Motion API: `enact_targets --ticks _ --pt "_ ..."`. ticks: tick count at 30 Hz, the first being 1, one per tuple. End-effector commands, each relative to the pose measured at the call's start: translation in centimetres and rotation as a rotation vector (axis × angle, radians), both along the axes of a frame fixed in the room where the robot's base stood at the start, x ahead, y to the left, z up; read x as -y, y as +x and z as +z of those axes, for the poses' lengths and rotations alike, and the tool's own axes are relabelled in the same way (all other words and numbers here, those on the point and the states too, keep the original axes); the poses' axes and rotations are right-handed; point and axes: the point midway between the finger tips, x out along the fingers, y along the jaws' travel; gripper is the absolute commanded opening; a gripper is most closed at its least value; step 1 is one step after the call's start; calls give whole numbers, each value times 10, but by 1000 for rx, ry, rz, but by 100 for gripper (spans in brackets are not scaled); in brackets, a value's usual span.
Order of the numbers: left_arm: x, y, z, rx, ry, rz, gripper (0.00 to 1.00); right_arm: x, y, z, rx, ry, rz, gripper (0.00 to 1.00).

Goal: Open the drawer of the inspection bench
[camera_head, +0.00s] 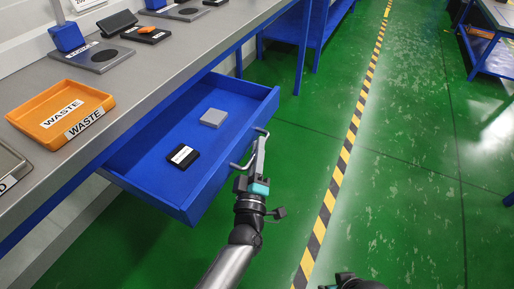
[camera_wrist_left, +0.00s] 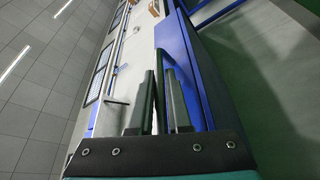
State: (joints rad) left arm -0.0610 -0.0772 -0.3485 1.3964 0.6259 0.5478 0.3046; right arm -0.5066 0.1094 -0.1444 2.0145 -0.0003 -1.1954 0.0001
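The inspection bench (camera_head: 205,58) has a grey top and blue frame. Its blue drawer (camera_head: 150,178) is pulled well out, with its inside showing. A grey block (camera_head: 213,118) and a black labelled box (camera_head: 183,156) lie in it. My left gripper (camera_head: 258,156) is at the silver drawer handle (camera_head: 240,167), with its narrowly spaced fingers around the bar.
An orange WASTE tray (camera_head: 88,95), blue blocks and dark devices (camera_head: 146,34) stand on the bench top. The green floor (camera_head: 400,170) right of the drawer is clear, crossed by a yellow-black stripe (camera_head: 337,175). Another bench (camera_head: 495,45) stands at the top right.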

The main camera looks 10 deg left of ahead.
Motion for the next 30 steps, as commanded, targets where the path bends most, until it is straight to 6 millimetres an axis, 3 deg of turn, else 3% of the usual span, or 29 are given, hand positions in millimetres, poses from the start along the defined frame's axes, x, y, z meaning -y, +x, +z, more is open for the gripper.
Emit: enact_targets --ticks 1,7,17,19,23,30 --pt "0 0 0 -1 0 1 23 0 0 0 1 0 0 50" --pt "0 0 0 -1 0 1 45 0 0 0 2 0 0 50" --pt "0 -4 -1 -2 0 0 45 0 1 3 5 1 -1 50" --pt "0 -11 -3 -3 0 -1 45 0 2 3 10 2 -1 50" --pt "-1 -34 -7 -6 1 -2 45 2 -4 -14 -21 -5 -1 50" --pt "-1 -92 -19 -6 1 -2 45 3 -17 -37 -58 -9 1 50"
